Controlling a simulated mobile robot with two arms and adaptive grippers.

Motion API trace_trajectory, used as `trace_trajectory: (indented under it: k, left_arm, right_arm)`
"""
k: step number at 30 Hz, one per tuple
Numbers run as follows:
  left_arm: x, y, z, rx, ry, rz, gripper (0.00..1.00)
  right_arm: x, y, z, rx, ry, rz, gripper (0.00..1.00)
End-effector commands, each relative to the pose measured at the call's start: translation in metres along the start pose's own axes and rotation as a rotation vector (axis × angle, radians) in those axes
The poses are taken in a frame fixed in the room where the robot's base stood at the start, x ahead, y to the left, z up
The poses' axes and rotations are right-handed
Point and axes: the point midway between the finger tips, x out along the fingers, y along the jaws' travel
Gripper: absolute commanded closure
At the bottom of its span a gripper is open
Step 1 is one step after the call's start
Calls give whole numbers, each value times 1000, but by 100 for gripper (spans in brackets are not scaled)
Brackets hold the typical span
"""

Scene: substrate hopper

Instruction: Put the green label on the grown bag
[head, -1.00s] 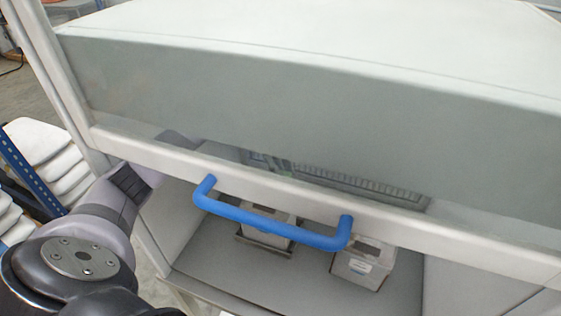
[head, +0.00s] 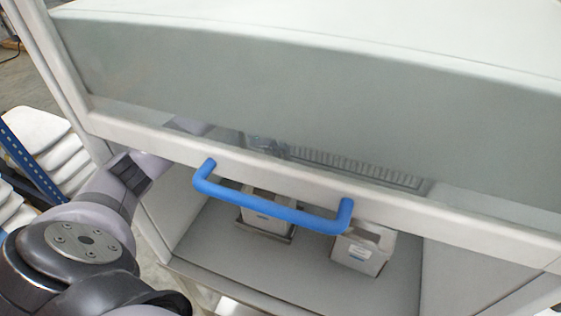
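Two pale block-like packs stand in the cabinet below the blue handle. The left pack (head: 262,219) is on a dark tray and partly covered by the handle. The right pack (head: 360,252) has a small pale label on its front. I cannot tell which is the grown bag, and no green label can be made out. My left arm comes in from the left and passes behind the cabinet's front panel. Its gripper cannot be made out; a blurred shape shows behind the panel. My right gripper is not in view.
The cabinet's tinted front panel (head: 300,100) hangs above the opening, with a blue handle (head: 270,209) on its lower rail. The grey floor (head: 310,262) between and in front of the packs is clear. White sacks (head: 50,145) are stacked on a blue rack at left.

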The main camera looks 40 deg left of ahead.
Motion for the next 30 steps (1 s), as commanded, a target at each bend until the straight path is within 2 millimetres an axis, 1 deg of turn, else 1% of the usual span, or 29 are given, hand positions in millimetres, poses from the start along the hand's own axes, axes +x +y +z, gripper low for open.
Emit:
trace_trajectory:
  k: [6,12,13,23,29,30]
  left_arm:
    - [-1,0,0,0,0,0,92]
    - [0,0,0,0,0,0,92]
    - [0,0,0,0,0,0,80]
    - [0,0,0,0,0,0,58]
    - [0,0,0,0,0,0,58]
    - [0,0,0,0,0,0,56]
  right_arm:
    - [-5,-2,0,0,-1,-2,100]
    - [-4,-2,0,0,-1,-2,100]
    - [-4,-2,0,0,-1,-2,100]
    - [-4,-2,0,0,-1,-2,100]
    - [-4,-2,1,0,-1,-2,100]
    - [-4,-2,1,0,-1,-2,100]
